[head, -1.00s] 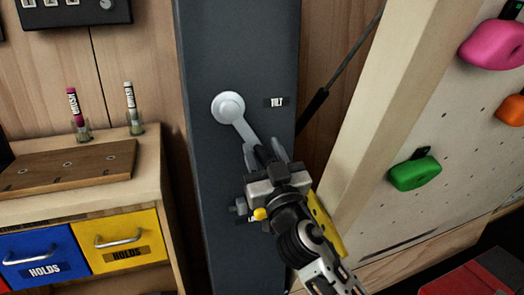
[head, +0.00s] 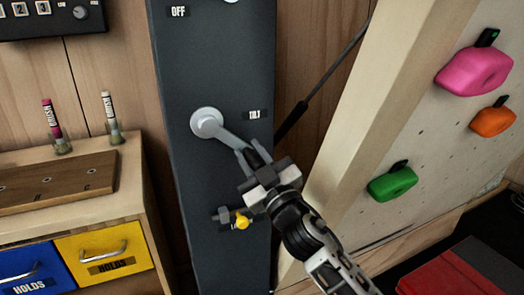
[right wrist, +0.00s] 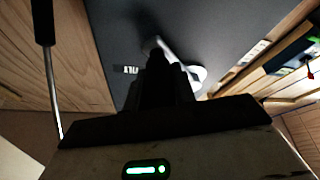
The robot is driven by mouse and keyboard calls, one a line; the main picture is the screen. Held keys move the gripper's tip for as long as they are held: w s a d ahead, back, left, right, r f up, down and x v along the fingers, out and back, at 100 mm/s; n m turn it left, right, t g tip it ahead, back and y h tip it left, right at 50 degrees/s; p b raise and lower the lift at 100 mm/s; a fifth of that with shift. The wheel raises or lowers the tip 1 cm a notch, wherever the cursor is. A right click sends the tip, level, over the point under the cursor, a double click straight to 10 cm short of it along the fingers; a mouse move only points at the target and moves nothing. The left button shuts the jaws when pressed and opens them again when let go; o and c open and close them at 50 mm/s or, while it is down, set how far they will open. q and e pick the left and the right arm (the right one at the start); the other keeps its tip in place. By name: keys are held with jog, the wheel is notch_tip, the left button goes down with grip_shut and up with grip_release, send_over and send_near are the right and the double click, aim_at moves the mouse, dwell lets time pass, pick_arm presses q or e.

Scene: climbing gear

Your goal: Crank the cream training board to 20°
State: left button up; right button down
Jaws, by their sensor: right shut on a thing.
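The tilt crank (head: 207,122) is a pale grey hub and arm on the dark grey post (head: 180,200), next to a TILT label (head: 254,114). Its arm points down and right. My right gripper (head: 252,160) is shut on the crank's handle end; the handle itself is mostly hidden by the fingers. In the right wrist view the crank (right wrist: 195,73) shows past the dark fingers (right wrist: 168,85). The cream training board (head: 420,130) leans at the right, carrying pink, orange and green holds. I see no angle readout. My left gripper is out of view.
A strut (head: 320,95) runs behind the board frame (head: 370,110). A wooden cabinet (head: 140,190) with blue and yellow drawers stands left. A red item (head: 455,272) lies lower right.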

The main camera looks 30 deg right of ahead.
jog(key=shift+d+r+n+p, duration=0.2)
jog(key=shift+d+r, duration=0.05)
jog(key=shift+r, duration=0.25)
jog(key=shift+d+r+n+p, duration=0.15)
jog(key=shift+d+r+n, duration=0.1)
jog(key=shift+r, duration=0.2)
jog(key=shift+d+n, duration=0.15)
jog(key=shift+n, duration=0.3)
jog(key=shift+f+y, duration=0.3)
jog(key=shift+f, duration=0.1)
jog(key=c, duration=1.1)
grip_release()
jog(key=shift+a+f, duration=0.1)
jog(key=shift+a, duration=0.1)
jog(key=shift+c, duration=0.2)
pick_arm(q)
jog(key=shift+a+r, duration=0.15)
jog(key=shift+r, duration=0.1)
pick_arm(e)
jog(key=shift+s, duration=0.1)
pick_arm(q)
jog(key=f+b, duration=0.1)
jog(key=b, duration=0.2)
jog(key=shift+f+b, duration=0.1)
jog(key=shift+b, duration=0.2)
pick_arm(e)
jog(key=v, duration=1.5)
jog(key=shift+s, duration=0.45)
